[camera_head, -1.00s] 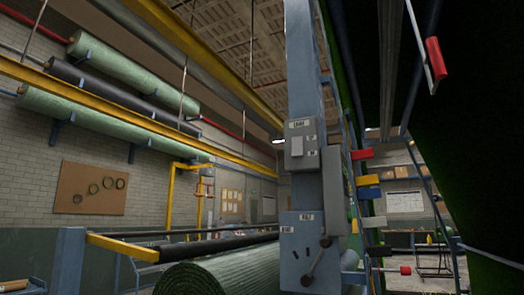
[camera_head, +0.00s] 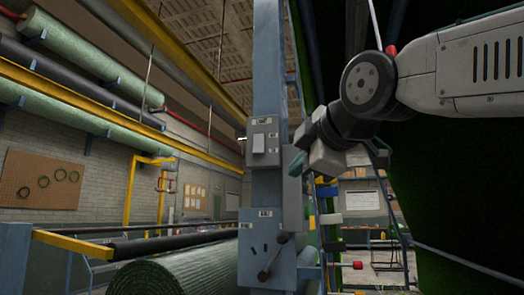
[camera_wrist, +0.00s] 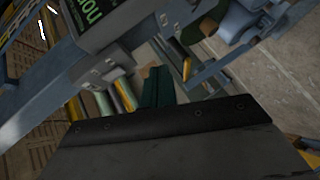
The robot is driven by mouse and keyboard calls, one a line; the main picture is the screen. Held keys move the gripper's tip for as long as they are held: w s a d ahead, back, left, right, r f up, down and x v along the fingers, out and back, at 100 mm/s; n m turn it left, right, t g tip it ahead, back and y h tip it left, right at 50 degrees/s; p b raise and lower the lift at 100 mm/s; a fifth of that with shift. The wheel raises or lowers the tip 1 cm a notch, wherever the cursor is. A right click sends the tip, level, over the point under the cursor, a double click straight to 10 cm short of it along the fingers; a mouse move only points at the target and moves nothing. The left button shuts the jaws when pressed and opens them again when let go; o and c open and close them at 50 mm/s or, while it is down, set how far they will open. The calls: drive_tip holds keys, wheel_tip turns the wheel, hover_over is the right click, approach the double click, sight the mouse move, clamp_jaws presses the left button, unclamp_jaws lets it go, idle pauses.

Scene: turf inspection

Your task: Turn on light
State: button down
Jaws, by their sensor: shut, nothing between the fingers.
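A grey switch box (camera_head: 264,141) is mounted on the blue upright post in the head view. It has a pale rocker-like plate (camera_head: 259,143) and small labels, too small to read. My gripper (camera_head: 296,163) is just right of this box in the picture, its greenish fingertips pointing left toward the post. The fingers are shut and empty; I cannot tell their exact distance from the box. In the wrist view the dark green fingers (camera_wrist: 157,88) show beyond a dark plate. The switch plate cannot be made out clearly there.
Below is a second grey box (camera_head: 262,245) with a lever (camera_head: 271,262). A large green turf roll (camera_head: 180,277) lies at the lower left. The blue post (camera_head: 269,75) stands close to my arm. Yellow rails (camera_head: 75,244) run along the left.

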drive_tip(key=a+r+n+t+y, duration=0.1)
drive_tip(key=a+r+n+y, duration=0.1)
drive_tip(key=r, duration=0.6)
drive_tip(key=shift+s+a+r+n+t, duration=0.2)
drive_tip(key=shift+a+r+n+t, duration=0.2)
drive_tip(key=shift+a+n, duration=0.4)
approach(253, 150)
drive_tip(key=w+a, duration=0.2)
drive_tip(key=a, duration=0.2)
drive_tip(key=shift+w+d+f, duration=0.2)
drive_tip(key=shift+w+d, duration=0.55)
drive_tip(key=shift+w, duration=0.25)
drive_tip(key=shift+w+d+f, duration=0.1)
drive_tip(key=shift+w+d, duration=0.05)
drive_tip(key=shift+w, duration=0.45)
